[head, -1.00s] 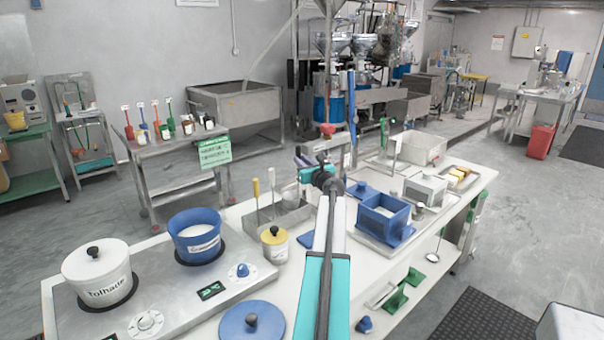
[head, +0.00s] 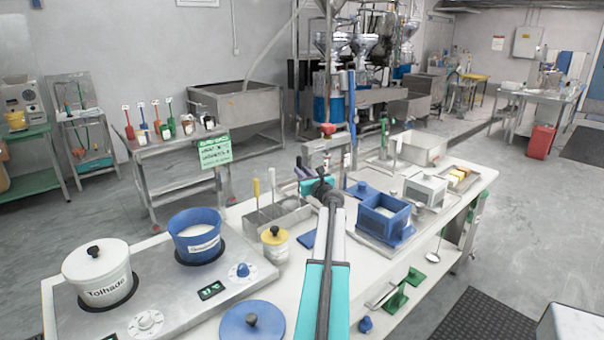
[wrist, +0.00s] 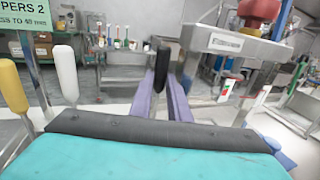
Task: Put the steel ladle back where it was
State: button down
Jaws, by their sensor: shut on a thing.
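My gripper (head: 303,171) is shut over the worktop, just right of the steel utensil holder (head: 282,222). In the wrist view its purple fingers (wrist: 161,92) close on an upright black handle (wrist: 162,66), which I take for the steel ladle's. The ladle's lower part and bowl are hidden behind the gripper. The holder stands below and left of the gripper, with a yellow-handled utensil (head: 256,188) and a white-handled one (head: 271,179) upright in it. Both handles show left of my fingers in the wrist view.
A yellow-lidded pot (head: 275,243) stands in front of the holder. A steel frame with a red knob (head: 328,129) rises behind the gripper. A blue box (head: 384,216) stands to the right. Left are a blue pot (head: 196,240) and a white pot (head: 98,275).

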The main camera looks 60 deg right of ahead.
jog(key=c, duration=2)
grip_release()
jog(key=shift+f, duration=0.1)
jog(key=shift+o, duration=0.3)
jog(key=b+v, duration=0.2)
jog(key=v, duration=1)
jog(key=shift+s, duration=0.1)
